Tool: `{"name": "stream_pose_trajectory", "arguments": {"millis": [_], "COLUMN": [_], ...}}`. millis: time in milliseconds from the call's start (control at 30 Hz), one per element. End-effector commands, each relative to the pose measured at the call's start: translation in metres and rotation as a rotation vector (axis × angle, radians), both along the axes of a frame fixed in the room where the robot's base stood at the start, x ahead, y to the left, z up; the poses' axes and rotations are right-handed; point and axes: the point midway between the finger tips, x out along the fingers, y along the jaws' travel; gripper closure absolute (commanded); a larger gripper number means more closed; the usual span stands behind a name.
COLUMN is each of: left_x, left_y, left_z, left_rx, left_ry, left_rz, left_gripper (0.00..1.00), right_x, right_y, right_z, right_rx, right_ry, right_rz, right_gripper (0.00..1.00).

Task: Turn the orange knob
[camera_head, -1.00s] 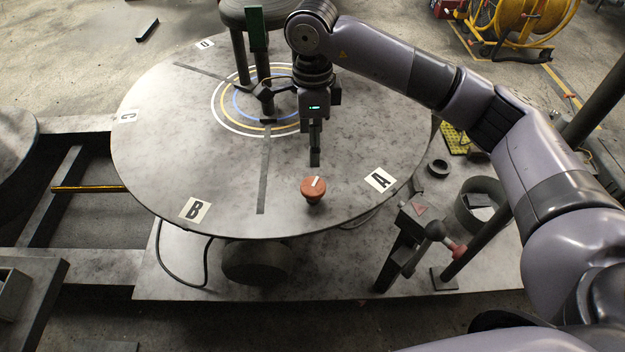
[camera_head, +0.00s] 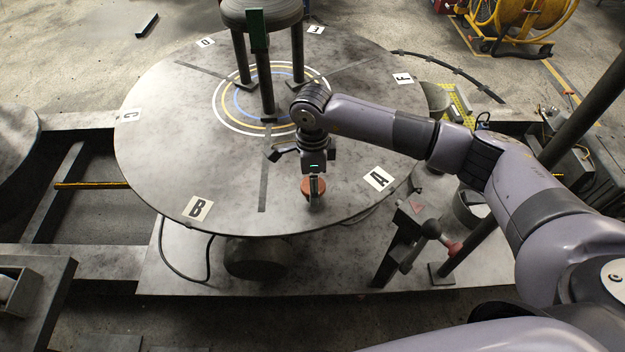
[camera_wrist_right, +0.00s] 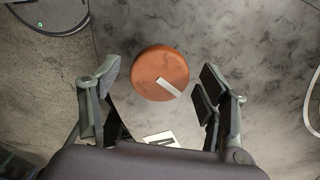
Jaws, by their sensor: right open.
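The orange knob (camera_head: 307,188) stands on the round grey table (camera_head: 160,140) near its front edge, between the labels A and B. My right gripper (camera_head: 314,190) is above and in front of the knob in the head view and hides part of it. In the right wrist view the knob (camera_wrist_right: 160,73) shows its round top with a white pointer mark. The right gripper's fingers (camera_wrist_right: 155,95) are spread wide on either side, with clear gaps and no contact visible. My left gripper is not in view.
A stool-like stand (camera_head: 262,15) rises from the table's centre rings. Label A (camera_head: 378,178) lies right of the knob, label B (camera_head: 198,208) to the left. A lever with a red-tipped handle (camera_head: 432,230) stands right of the table. The tabletop around the knob is clear.

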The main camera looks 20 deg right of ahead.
Motion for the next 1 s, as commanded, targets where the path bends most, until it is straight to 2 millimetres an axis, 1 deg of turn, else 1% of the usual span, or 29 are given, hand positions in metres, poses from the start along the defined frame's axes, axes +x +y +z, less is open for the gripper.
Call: {"name": "stream_pose_trajectory", "arguments": {"millis": [67,767,800,1000], "left_x": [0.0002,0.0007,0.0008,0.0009], "left_y": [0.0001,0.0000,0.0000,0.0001], "left_z": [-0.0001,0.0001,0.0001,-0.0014], "left_rx": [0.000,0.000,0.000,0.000], "left_ry": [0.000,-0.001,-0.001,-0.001], "left_rz": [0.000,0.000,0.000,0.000], "left_gripper": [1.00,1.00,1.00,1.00], "right_x": [-0.0001,0.0000,0.0000,0.0001], "right_y": [0.0001,0.0000,0.0000,-0.0001], "right_z": [0.0001,0.0006,0.0006,0.0002], "right_rx": [0.000,0.000,0.000,0.000], "right_ry": [0.000,0.000,0.000,0.000], "right_rz": [0.000,0.000,0.000,-0.016], "right_gripper": [0.31,0.77,0.79,0.79]}}
